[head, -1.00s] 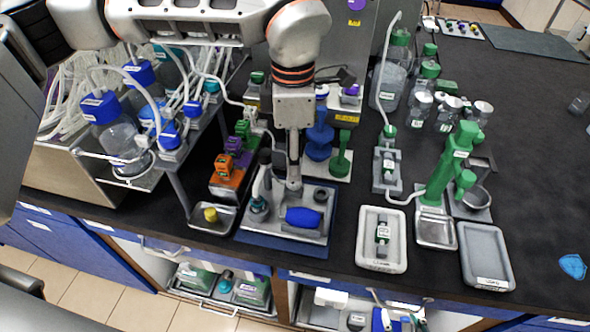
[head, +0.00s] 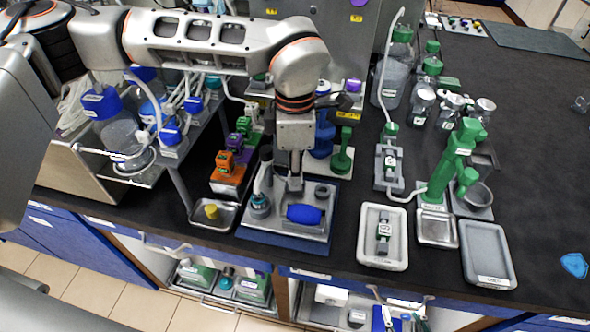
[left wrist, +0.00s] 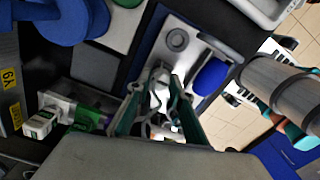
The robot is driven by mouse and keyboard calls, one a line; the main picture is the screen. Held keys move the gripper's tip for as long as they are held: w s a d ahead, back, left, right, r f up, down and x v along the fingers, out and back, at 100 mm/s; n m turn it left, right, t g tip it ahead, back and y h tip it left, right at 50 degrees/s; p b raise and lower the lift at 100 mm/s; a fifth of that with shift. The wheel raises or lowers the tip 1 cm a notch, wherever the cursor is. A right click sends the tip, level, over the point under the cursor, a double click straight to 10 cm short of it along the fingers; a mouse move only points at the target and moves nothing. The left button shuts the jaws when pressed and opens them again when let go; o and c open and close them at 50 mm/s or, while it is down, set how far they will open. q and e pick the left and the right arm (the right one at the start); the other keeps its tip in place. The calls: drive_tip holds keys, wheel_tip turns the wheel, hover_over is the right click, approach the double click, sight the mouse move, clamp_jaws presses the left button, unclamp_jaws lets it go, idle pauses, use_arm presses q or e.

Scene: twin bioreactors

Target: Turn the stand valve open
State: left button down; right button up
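A metal stand plate (head: 258,231) with a blue oval part (head: 304,214), a grey upright post and a teal-collared fitting (head: 260,204) sits on the counter's front part. The blue part also shows in the left wrist view (left wrist: 210,77). My left gripper (head: 295,187) points down over this plate, just behind the blue part. In the left wrist view its fingers (left wrist: 160,100) are apart, with a silvery metal piece of the stand between them. I cannot tell whether they touch it. No part is clearly readable as the valve; the gripper hides some of the plate. My right gripper is not in view.
Orange, purple and green blocks (head: 229,160) and a small tray with a yellow piece (head: 211,213) stand left of the plate. A white tray (head: 383,262), a green stand (head: 455,160) and a grey tray (head: 487,282) stand right. Bottles on a rack (head: 118,125) are farther left.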

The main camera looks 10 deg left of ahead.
use_arm(q)
drive_tip(key=shift+n, duration=0.4)
drive_tip(key=n, duration=1.7)
idle(0.6)
drive_tip(key=c, duration=1.8)
unclamp_jaws()
